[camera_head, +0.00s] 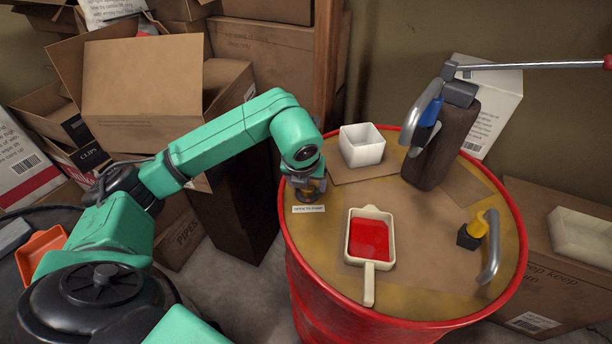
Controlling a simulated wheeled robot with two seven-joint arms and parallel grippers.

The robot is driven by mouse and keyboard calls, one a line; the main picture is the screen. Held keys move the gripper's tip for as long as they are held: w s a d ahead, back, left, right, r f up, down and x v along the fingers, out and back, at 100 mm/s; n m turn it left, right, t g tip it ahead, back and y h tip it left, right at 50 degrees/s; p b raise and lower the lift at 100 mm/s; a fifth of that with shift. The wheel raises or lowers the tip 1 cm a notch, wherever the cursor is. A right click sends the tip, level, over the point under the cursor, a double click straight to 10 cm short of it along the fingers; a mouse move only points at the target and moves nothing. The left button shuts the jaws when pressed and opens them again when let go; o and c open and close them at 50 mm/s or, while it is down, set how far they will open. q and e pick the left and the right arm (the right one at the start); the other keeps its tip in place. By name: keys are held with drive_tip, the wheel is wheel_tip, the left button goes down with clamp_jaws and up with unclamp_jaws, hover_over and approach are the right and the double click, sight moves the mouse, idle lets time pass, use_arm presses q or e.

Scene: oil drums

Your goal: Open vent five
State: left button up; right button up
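A red oil drum (308,288) stands at the right, its tan top facing up. A small white label (308,209) at the left of the drum top seems to read "open to pump". My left gripper (309,190) points down at the drum top just behind this label, over a small dark and brassy fitting (309,197) that may be the vent. The wrist hides most of the fitting and the fingers, so I cannot tell if they grip it. No number five is readable. My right gripper is not in view.
A hand pump (432,140) with a long lever stands at the back of the drum top. A white square container (362,146), a handled scoop (369,240) with red contents and a yellow-handled tap (478,227) are also there. Cardboard boxes (145,85) crowd the left.

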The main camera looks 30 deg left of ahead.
use_arm(q)
drive_tip(key=v, duration=1.4)
drive_tip(key=shift+r, duration=0.2)
